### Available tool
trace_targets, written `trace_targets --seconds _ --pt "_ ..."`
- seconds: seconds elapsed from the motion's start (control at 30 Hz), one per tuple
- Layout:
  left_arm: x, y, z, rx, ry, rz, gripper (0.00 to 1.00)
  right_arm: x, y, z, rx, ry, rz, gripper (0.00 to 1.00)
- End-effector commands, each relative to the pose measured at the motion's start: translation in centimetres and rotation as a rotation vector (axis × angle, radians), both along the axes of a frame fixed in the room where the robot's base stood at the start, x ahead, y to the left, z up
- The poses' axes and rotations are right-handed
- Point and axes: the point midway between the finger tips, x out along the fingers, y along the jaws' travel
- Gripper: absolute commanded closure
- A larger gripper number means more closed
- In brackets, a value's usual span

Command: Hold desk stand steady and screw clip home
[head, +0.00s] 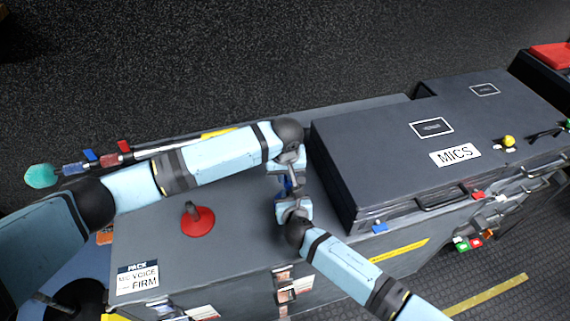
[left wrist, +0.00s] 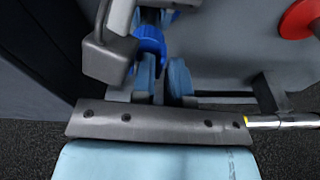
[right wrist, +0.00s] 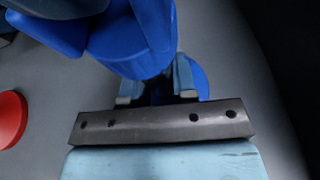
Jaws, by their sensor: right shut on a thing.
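A blue desk stand (head: 286,187) is on the grey case top between my grippers, mostly hidden by them. In the right wrist view its blue disc base (right wrist: 201,80) shows behind the fingers. A blue clip (right wrist: 135,40) is above it, close to that camera. My right gripper (right wrist: 157,92) is shut on the stand's dark post, below the clip. My left gripper (left wrist: 163,72) comes from the far side. Its fingers are apart, with a narrow gap, and the blue clip (left wrist: 150,42) is close to their tips. Exact contact there is unclear.
A second stand with a red base (head: 197,222) and dark post is left of my grippers. A large closed case labelled MICS (head: 375,140) stands close on the right. Some case top is clear around the red stand. Below the front edge are coloured labels.

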Motion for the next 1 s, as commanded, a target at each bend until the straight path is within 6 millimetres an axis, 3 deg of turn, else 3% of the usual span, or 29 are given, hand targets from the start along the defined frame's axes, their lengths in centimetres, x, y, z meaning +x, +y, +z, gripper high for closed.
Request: trace_targets --seconds 0.4,0.47,0.7,0.87,1.0 --pt "0.08 0.0 -0.69 0.0 0.0 0.0 0.86 0.0 0.01 0.0 0.0 0.0 0.0 1.0" --pt "0.08 0.01 -0.69 0.0 0.0 0.0 1.0 0.0 0.0 0.0 0.0 0.0 0.0 1.0" --pt "0.13 0.03 -0.68 -0.001 0.0 -0.02 1.0 -0.01 0.01 -0.01 0.0 0.0 0.0 1.0" --pt "0.42 0.08 -0.7 0.0 0.002 -0.224 1.0 -0.02 0.02 -0.01 0.0 0.0 0.0 1.0" --pt "0.85 -0.01 -0.69 -0.001 0.001 -0.515 1.0 -0.02 0.02 -0.01 0.0 0.0 0.0 1.0"
